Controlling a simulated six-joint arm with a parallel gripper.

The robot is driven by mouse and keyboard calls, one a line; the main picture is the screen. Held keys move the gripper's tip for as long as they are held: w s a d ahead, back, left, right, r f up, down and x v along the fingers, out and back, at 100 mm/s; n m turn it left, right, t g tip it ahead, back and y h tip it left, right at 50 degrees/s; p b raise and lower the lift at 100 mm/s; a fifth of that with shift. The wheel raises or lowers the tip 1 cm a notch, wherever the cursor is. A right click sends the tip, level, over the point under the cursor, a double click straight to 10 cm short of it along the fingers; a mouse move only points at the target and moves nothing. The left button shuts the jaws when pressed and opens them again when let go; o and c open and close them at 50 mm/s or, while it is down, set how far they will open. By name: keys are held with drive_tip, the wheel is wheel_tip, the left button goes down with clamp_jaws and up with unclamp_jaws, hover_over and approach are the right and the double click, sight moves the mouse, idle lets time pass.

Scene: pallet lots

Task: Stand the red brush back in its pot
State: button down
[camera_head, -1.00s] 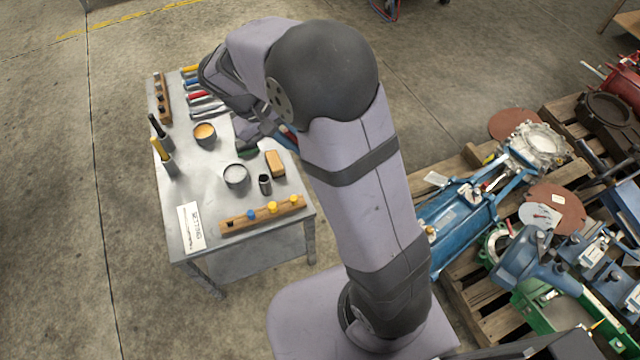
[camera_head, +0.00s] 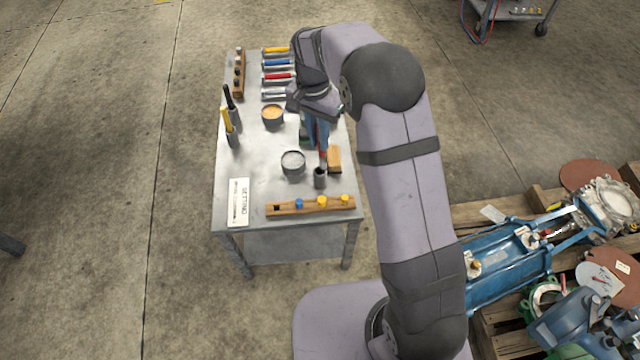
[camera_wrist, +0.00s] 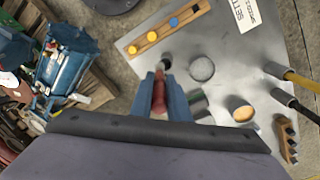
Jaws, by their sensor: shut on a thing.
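My gripper (camera_head: 317,135) is shut on the red brush (camera_head: 322,134), which hangs about upright with its lower end down, right over the small dark metal pot (camera_head: 320,179). In the wrist view, the red brush (camera_wrist: 159,96) sits between the blue fingers of my gripper (camera_wrist: 160,88), and the pot (camera_wrist: 166,61) shows just beyond its end. I cannot tell whether the lower end is just above the pot's mouth or slightly inside it. My wrist hides part of the brush in the head view.
A tan block (camera_head: 334,158) is close right of the pot, a white-filled tin (camera_head: 293,163) left. A wooden rack (camera_head: 285,209) with coloured caps lies in front. An orange-filled tin (camera_head: 272,115) and yellow (camera_head: 227,120) and black (camera_head: 228,97) brushes in pots stand further left.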

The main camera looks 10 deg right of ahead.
drive_tip(key=shift+w+m+t+y, duration=0.1)
drive_tip(key=shift+m+t+y, duration=0.2)
drive_tip(key=shift+m+y, duration=0.15)
drive_tip(key=shift+f, duration=0.1)
wheel_tip(320, 180, down, 10)
idle(0.7)
drive_tip(key=shift+f+b, duration=0.15)
drive_tip(key=shift+b, duration=0.15)
drive_tip(key=c, duration=1.7)
unclamp_jaws()
wheel_tip(320, 180, up, 12)
drive_tip(key=shift+r+p, duration=0.25)
drive_tip(key=shift+p, duration=0.1)
